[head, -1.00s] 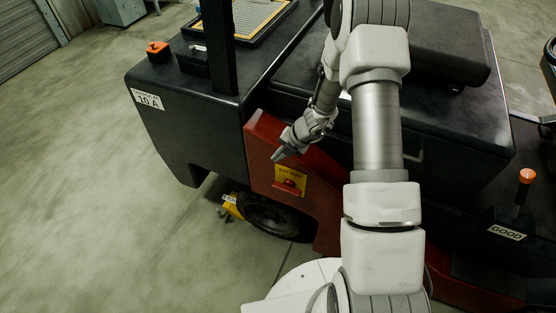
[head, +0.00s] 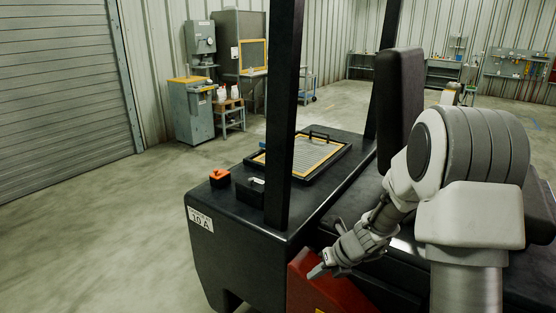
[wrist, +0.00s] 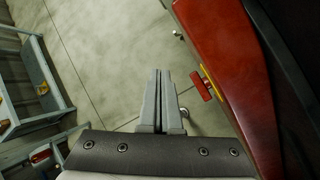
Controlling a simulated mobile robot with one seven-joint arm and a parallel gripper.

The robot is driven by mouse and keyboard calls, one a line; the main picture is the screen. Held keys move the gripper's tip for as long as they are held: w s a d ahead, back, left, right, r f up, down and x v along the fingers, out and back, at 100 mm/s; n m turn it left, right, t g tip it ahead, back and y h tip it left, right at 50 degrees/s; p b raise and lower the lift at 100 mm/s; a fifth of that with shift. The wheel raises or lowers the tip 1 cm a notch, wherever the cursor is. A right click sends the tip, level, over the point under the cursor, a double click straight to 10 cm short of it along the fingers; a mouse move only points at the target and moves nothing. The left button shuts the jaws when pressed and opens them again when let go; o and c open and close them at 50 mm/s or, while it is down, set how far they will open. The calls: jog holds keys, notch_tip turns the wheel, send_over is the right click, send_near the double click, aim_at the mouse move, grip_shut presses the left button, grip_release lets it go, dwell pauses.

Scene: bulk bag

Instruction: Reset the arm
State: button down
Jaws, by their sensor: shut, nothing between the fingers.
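My gripper (head: 318,271) is at the end of my bent arm, at the lower middle of the head view. It hangs close to the red panel (head: 325,290) of a dark vehicle. In the wrist view its two fingers (wrist: 160,76) lie together, with nothing between them, above the concrete floor. A red knob (wrist: 201,86) on a yellow plate sits on the red panel to the right of the fingers, apart from them.
The vehicle's dark body (head: 245,262) carries a black post (head: 283,120), an orange-topped box (head: 220,178), a framed filter (head: 306,153) and a seat back (head: 398,105). Grey cabinets (head: 192,112) stand at the back. Open floor (head: 90,240) lies to the left. A blue-grey shelf (wrist: 20,125) shows at the wrist view's left.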

jog(key=s+a+r+n+h, duration=0.1)
jog(key=s+r+n, duration=0.5)
jog(key=r+n, duration=0.3)
jog(key=s+r+n, duration=0.6)
jog(key=r+n, duration=0.3)
jog(key=s+d+r+n+t+h, duration=0.1)
jog(key=s+d+r+n+h, duration=0.1)
jog(key=s+n, duration=0.5)
jog(key=s+d+r+n+t+h, duration=0.1)
jog(key=s+d+r+n+h, duration=0.1)
jog(key=s+n, duration=0.5)
jog(key=shift+d+r+n, duration=0.4)
jog(key=shift+r+n, duration=0.2)
jog(key=shift+r, duration=0.25)
jog(key=shift+s+d, duration=0.1)
jog(key=shift+d, duration=0.05)
